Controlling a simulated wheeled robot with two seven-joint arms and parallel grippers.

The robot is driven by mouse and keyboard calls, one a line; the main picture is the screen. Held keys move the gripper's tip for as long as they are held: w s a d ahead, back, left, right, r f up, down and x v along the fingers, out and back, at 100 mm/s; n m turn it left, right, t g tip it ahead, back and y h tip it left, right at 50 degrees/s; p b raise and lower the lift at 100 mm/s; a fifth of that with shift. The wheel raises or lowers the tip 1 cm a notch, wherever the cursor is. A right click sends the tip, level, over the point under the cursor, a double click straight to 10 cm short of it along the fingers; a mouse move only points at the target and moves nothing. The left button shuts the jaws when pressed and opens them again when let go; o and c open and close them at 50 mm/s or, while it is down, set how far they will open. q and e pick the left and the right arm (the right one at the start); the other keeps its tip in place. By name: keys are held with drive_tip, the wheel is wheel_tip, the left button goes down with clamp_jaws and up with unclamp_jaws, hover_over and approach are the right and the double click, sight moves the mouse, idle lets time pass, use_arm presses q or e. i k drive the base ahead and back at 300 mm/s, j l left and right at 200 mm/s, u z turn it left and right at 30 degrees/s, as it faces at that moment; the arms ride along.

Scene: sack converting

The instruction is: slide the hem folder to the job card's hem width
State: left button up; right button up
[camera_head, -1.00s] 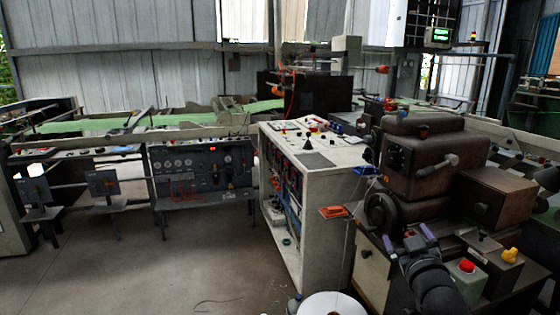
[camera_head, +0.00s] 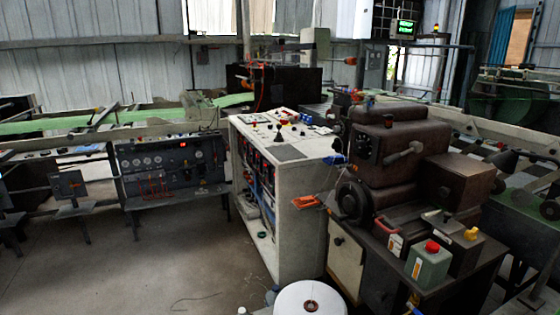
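A dark brown machine (camera_head: 387,150) with a side handle and round wheel stands on a bench right of centre. I cannot single out the hem folder or its position on any scale. A small white label (camera_head: 395,245) with red marks is on the machine's front, too small to read; I cannot tell whether it is the job card. An orange piece (camera_head: 306,201) sticks out beside the white cabinet. Neither gripper can be made out; a small blue and yellow bit at the bottom edge is unclear.
A white control cabinet (camera_head: 285,160) stands left of the machine. A white roll (camera_head: 311,299) is on the floor in front. A green container with a red cap (camera_head: 428,265) stands on the bench's front right. A gauge panel (camera_head: 173,166) is at left. Open floor lies front left.

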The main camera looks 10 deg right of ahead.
sight(443, 222)
drive_tip(key=z, duration=1.3)
drive_tip(key=i+j, duration=0.4)
